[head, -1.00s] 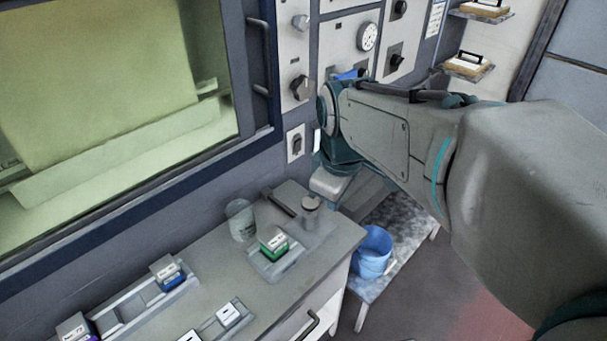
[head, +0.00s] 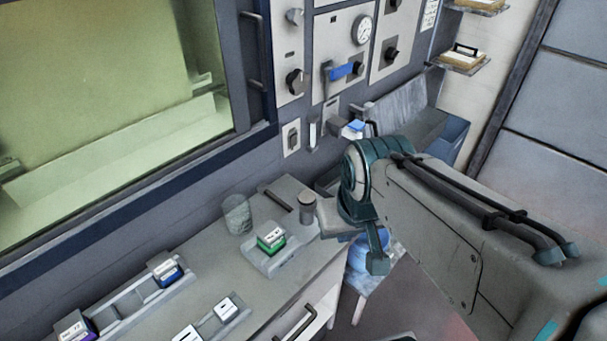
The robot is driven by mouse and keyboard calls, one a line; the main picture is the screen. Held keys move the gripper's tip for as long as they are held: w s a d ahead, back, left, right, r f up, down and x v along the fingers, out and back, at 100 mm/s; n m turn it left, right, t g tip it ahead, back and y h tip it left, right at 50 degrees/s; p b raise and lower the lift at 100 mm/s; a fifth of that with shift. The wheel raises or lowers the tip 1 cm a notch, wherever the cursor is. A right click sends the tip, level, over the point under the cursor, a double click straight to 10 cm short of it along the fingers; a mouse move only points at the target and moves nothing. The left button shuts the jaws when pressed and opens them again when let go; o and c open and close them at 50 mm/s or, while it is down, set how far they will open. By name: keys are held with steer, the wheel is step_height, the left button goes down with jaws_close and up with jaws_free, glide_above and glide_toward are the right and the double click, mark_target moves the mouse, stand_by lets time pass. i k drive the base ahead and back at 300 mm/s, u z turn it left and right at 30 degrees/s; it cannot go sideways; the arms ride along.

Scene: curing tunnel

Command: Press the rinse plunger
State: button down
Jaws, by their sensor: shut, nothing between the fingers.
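A small wall-mounted fitting with a blue top (head: 353,128) sticks out below the control panel, beside the grey basin; it looks like the rinse plunger, but I see no label to confirm it. My gripper (head: 343,220) is in front of it and lower in the picture, by the right end of the bench. It is apart from the blue-topped fitting. It is shut and empty, and its fingertips are hard to make out behind my wrist.
The bench (head: 255,310) holds a clear beaker (head: 237,214), a grey cylinder (head: 306,207) close to my gripper, and trays with small boxes. A blue bucket (head: 358,256) is partly hidden behind my wrist. A blue lever (head: 345,71) and knobs are on the panel.

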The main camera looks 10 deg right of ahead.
mark_target(305, 199)
steer(key=k, duration=1.25)
steer(key=z, duration=0.6)
steer(key=i, duration=1.2)
steer(key=u, duration=0.75)
steer(key=i, duration=0.3)
steer(key=u, duration=0.4)
